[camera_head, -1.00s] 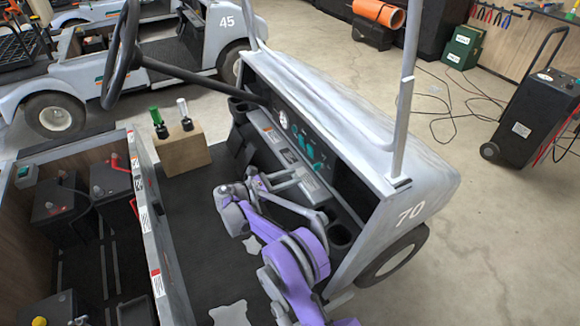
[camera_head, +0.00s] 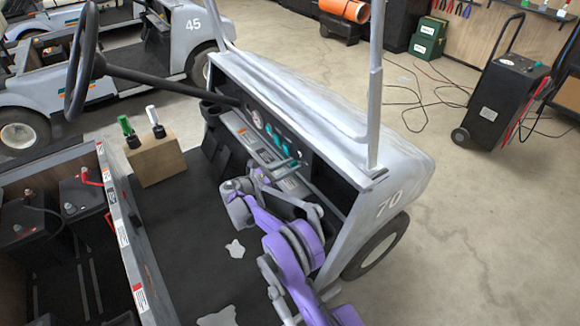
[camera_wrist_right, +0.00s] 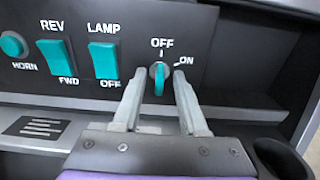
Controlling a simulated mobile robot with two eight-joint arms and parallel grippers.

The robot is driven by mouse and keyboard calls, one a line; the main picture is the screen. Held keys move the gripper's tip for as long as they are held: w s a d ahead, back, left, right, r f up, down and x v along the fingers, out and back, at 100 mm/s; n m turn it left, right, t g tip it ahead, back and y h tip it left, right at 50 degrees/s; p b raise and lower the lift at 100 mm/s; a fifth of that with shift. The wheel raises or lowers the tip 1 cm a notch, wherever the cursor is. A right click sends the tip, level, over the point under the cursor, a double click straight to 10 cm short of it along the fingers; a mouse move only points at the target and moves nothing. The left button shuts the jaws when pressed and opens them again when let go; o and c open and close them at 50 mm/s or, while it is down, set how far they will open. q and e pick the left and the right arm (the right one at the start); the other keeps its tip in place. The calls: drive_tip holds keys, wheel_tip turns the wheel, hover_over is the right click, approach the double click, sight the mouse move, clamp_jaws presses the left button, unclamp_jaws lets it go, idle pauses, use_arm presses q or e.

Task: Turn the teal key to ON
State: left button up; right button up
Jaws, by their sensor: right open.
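The teal key (camera_wrist_right: 159,78) stands upright in its round switch on the dark dash panel in the right wrist view. The OFF label is above it and the ON label to its upper right. My right gripper (camera_wrist_right: 160,100) is open, with one grey finger on each side of the key's lower part. I cannot tell whether either finger touches it. In the head view my right gripper (camera_head: 285,168) is at the dash of the cart (camera_head: 404,170) marked 70, and the key cannot be made out clearly. My left gripper is not in view.
Left of the key are the teal LAMP switch (camera_wrist_right: 103,60), the REV/FWD switch (camera_wrist_right: 55,63) and the HORN button (camera_wrist_right: 13,44). A cup holder (camera_wrist_right: 280,158) is at lower right. The steering wheel (camera_head: 80,62) and a wooden block (camera_head: 155,160) with two handled tools stand left.

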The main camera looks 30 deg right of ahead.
clamp_jaws()
idle(0.6)
drive_tip(key=m+b, duration=0.1)
drive_tip(key=m, duration=0.1)
drive_tip(key=shift+f+m+b, duration=0.1)
drive_tip(key=shift+m+b, duration=0.2)
drive_tip(key=m+b, duration=0.1)
drive_tip(key=m, duration=0.1)
drive_tip(key=shift+m, duration=0.3)
drive_tip(key=m+b, duration=0.1)
drive_tip(key=m, duration=0.2)
drive_tip(key=shift+s, duration=0.1)
drive_tip(key=shift+m, duration=1.8)
drive_tip(key=shift+b, duration=0.3)
